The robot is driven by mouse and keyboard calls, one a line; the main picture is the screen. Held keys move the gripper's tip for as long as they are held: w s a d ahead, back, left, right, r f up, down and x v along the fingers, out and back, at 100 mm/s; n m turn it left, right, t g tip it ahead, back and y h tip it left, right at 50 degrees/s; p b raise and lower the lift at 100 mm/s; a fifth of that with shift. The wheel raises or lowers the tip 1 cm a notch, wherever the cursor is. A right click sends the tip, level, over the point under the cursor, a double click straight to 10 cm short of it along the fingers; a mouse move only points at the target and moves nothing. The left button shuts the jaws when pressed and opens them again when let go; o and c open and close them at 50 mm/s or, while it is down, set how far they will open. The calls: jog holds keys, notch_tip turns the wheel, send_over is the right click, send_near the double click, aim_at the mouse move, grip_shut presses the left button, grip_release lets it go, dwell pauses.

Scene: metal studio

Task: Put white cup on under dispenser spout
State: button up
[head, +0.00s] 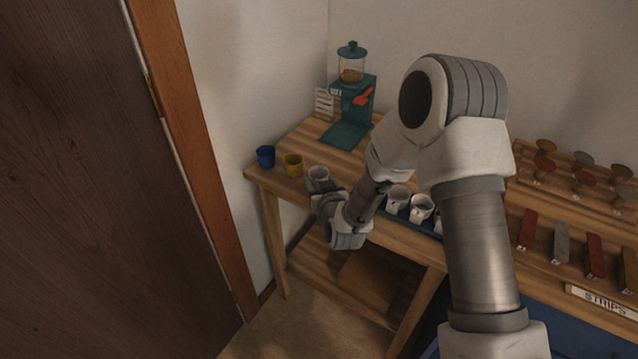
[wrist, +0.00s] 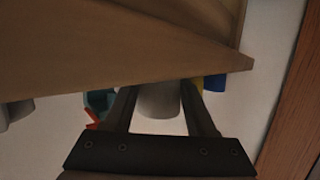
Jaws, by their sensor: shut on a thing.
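My gripper (head: 320,188) is shut on a white cup (head: 318,173), at the front edge of the wooden table. In the wrist view the cup (wrist: 158,102) sits between the two dark fingers (wrist: 160,92). I cannot tell whether its bottom touches the table. The teal dispenser (head: 358,88) with a clear jar and a red lever (head: 362,97) stands behind, at the back of the table. Its flat teal base (head: 344,135) is empty. The spout itself is not clear. In the wrist view the dispenser (wrist: 98,99) shows only in part.
A blue cup (head: 265,156) and a yellow cup (head: 293,165) stand left of the held cup. More white cups (head: 420,208) sit in a blue tray to the right, partly behind my arm. A label card (head: 324,101) stands beside the dispenser. Bare tabletop (head: 312,138) lies before the base.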

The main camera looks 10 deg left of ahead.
jog(key=shift+f, duration=0.1)
jog(key=o, duration=1.3)
jog(key=shift+s+p, duration=0.1)
jog(key=shift+p, duration=0.4)
jog(key=p+v, duration=0.8)
jog(key=v, duration=0.9)
jog(key=shift+a, duration=0.15)
jog(key=shift+s, duration=0.15)
